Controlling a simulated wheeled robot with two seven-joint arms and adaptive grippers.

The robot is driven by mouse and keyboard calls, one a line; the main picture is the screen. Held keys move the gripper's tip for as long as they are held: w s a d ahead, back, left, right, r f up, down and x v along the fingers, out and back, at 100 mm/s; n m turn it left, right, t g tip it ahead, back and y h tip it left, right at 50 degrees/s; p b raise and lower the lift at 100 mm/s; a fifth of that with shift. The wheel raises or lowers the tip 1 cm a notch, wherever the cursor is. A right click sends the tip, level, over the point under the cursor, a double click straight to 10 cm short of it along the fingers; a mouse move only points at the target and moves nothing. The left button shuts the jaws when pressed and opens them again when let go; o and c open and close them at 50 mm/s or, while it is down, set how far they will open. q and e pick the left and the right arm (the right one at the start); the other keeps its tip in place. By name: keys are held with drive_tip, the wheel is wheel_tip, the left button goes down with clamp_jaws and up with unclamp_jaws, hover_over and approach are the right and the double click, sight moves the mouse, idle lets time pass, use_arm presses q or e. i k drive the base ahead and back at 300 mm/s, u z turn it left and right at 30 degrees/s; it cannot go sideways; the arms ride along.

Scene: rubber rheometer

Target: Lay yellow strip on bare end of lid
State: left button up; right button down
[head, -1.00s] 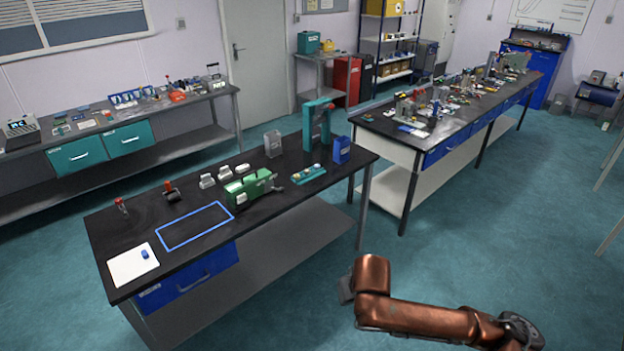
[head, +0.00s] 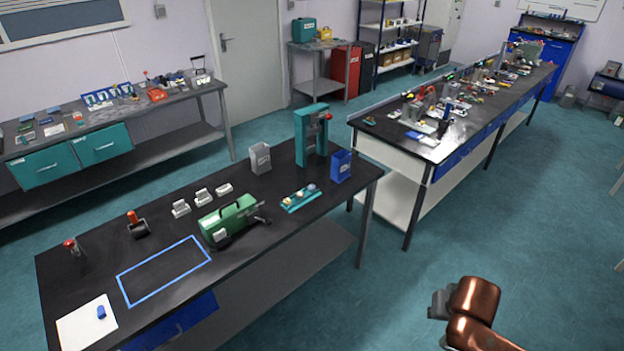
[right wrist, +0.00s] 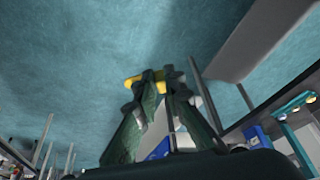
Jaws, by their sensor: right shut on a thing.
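In the right wrist view, my right gripper (right wrist: 155,90) is shut on a small yellow strip (right wrist: 132,82). Parts of the strip show at the fingertips, and the fingers hide the rest. It is held in the air, with teal floor behind it. In the head view my right arm comes in at the bottom right, and only a grey part of the right gripper (head: 438,304) shows, right of the near bench. The strip is not visible there. I cannot make out which thing is the lid. My left gripper is not in view.
The near black bench (head: 90,235) bears a green machine (head: 230,218), a teal frame (head: 311,135), a teal rack (head: 300,198), a blue bin (head: 341,166) and a white sheet (head: 86,322). A cluttered bench (head: 395,130) stands beyond. Floor (head: 400,290) between arm and bench is clear.

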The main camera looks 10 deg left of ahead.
sight(244, 202)
drive_tip(key=u, duration=0.05)
drive_tip(key=i, duration=1)
drive_tip(key=u, duration=0.35)
